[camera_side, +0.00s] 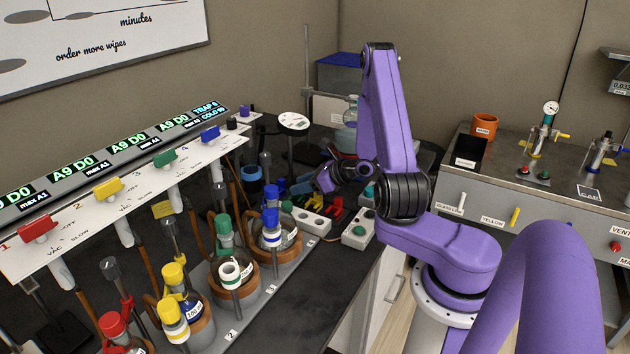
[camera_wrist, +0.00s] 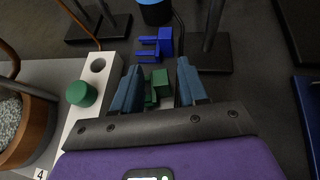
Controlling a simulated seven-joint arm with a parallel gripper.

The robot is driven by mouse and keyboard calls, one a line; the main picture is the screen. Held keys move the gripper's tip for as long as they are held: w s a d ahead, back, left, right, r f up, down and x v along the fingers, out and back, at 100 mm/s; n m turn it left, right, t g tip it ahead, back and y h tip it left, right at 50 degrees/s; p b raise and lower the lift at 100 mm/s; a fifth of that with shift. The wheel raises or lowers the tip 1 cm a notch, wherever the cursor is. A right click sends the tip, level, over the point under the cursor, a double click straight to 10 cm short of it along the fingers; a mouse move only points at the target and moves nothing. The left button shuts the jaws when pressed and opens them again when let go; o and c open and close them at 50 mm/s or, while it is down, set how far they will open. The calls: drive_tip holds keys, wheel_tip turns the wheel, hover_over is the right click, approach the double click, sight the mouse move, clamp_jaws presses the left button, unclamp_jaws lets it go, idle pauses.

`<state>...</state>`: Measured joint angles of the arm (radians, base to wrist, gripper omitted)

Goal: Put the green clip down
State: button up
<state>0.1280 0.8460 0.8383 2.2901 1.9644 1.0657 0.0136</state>
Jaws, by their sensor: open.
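The green clip (camera_wrist: 159,80) lies between the two fingers of my gripper (camera_wrist: 158,88) in the wrist view, seemingly on the dark bench top. Part of it is hidden by the gripper body. The fingers stand apart on either side of it, with a gap visible. A blue clip (camera_wrist: 155,45) lies just beyond the fingertips. In the side view my gripper (camera_side: 324,182) is low over the bench beside the coloured clips; I cannot make out the green clip clearly there.
A white block (camera_wrist: 97,83) with a hole and a green stopper (camera_wrist: 80,93) stands close left of my gripper. Dark stand bases lie beyond. Red (camera_side: 322,211) and yellow (camera_side: 337,205) clips lie nearby. Flasks in brown holders fill the left, including a blue-capped one (camera_side: 271,218).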

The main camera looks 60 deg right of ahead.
drive_tip(key=a+v, duration=0.1)
drive_tip(key=v, duration=1.6)
drive_tip(key=a+r+n+g+y, duration=0.2)
drive_tip(key=a+n+g+y, duration=0.4)
drive_tip(key=a+n+g, duration=0.95)
drive_tip(key=s+a+r+n+t+h, duration=0.1)
drive_tip(key=s+a+n+h, duration=0.3)
drive_tip(key=n, duration=1.1)
drive_tip(key=s+a+r+n+t+h, duration=0.2)
drive_tip(key=s+a+n+h, duration=0.2)
drive_tip(key=n, duration=1.1)
drive_tip(key=s+a, duration=0.3)
drive_tip(key=s, duration=0.3)
drive_tip(key=shift+a+r, duration=0.3)
drive_tip(key=shift+a, duration=0.1)
drive_tip(key=shift+o, duration=0.8)
drive_tip(key=shift+s+r+n+t, duration=0.1)
drive_tip(key=shift+n+t, duration=0.25)
drive_tip(key=shift+n, duration=0.1)
drive_tip(key=shift+a+r, duration=0.1)
